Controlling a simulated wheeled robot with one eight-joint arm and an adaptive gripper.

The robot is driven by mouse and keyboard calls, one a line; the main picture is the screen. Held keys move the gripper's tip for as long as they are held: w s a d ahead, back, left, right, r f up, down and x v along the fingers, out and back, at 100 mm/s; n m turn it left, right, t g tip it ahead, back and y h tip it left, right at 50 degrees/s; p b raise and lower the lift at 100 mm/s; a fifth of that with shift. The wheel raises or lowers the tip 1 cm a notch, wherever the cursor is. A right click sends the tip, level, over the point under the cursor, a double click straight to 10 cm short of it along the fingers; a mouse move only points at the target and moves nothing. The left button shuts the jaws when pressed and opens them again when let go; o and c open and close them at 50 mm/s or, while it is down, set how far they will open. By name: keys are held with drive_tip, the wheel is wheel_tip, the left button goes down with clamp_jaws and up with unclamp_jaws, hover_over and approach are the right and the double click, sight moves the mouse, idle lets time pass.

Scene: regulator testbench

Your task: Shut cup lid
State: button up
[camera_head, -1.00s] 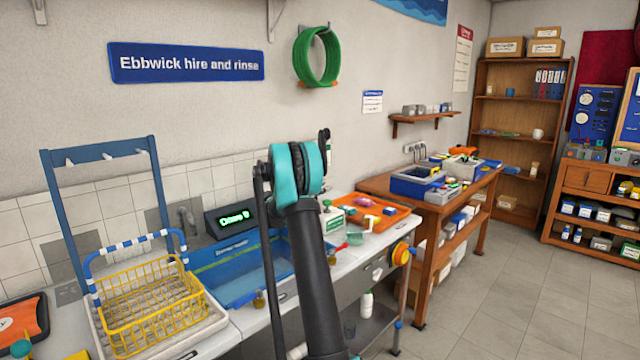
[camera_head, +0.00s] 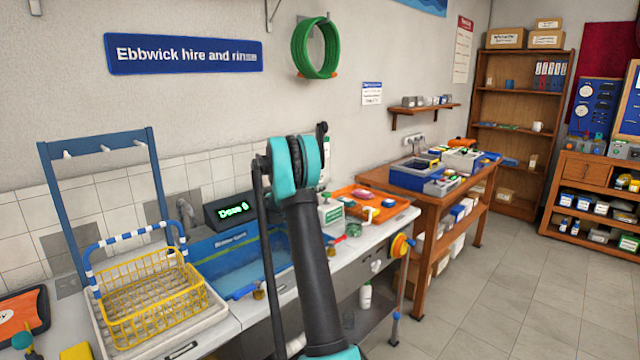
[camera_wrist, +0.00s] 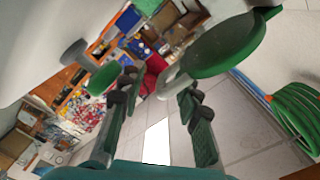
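In the wrist view my gripper (camera_wrist: 160,105) is open, its two dark green fingers apart with nothing clearly held between them. A large round green disc, which may be the cup lid (camera_wrist: 228,45), shows beyond the right finger, with a pale ring beside it. A smaller green disc (camera_wrist: 103,78) shows by the left finger. I cannot tell which of these belongs to the cup, or whether any touches a finger. In the head view my arm hides most of my gripper, and I cannot make out the cup clearly.
A yellow wire basket (camera_head: 150,302) stands left of the blue sink (camera_head: 225,265). A green-labelled bottle (camera_head: 330,214) stands right of my arm, beside an orange tray (camera_head: 345,193) of small items. A wooden table (camera_head: 400,185) stands further right. The floor to the right is clear.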

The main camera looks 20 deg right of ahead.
drive_tip(key=shift+a, duration=0.1)
drive_tip(key=v, duration=1.2)
drive_tip(key=shift+s, duration=0.15)
